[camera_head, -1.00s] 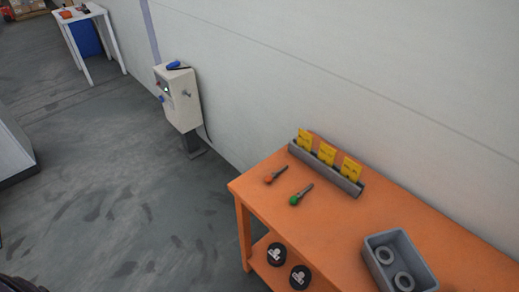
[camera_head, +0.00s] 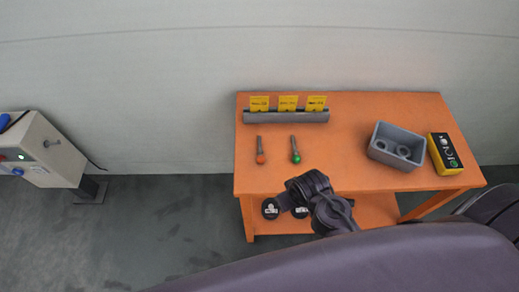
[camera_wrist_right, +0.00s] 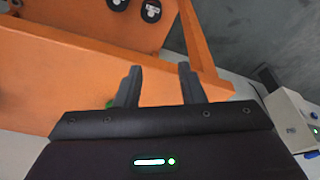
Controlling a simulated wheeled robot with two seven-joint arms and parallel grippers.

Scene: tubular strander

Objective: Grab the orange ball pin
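The orange ball pin (camera_head: 260,151) lies on the orange table, its orange ball toward me and its grey shaft pointing to the back. The green ball pin (camera_head: 295,150) lies just to its right. My right gripper (camera_head: 286,201) is over the table's front edge, in front of both pins and apart from the orange one. In the right wrist view my right gripper (camera_wrist_right: 160,70) shows two dark fingers spread apart with nothing between them. The orange ball pin cannot be made out there. My left gripper is not in view.
The orange table (camera_head: 350,130) holds a grey rack with yellow cards (camera_head: 286,117), a grey bin (camera_head: 397,146) with rings and a yellow button box (camera_head: 444,154). Black round items (camera_head: 270,208) sit on the lower shelf. A control box (camera_head: 40,150) stands left. The wall is behind.

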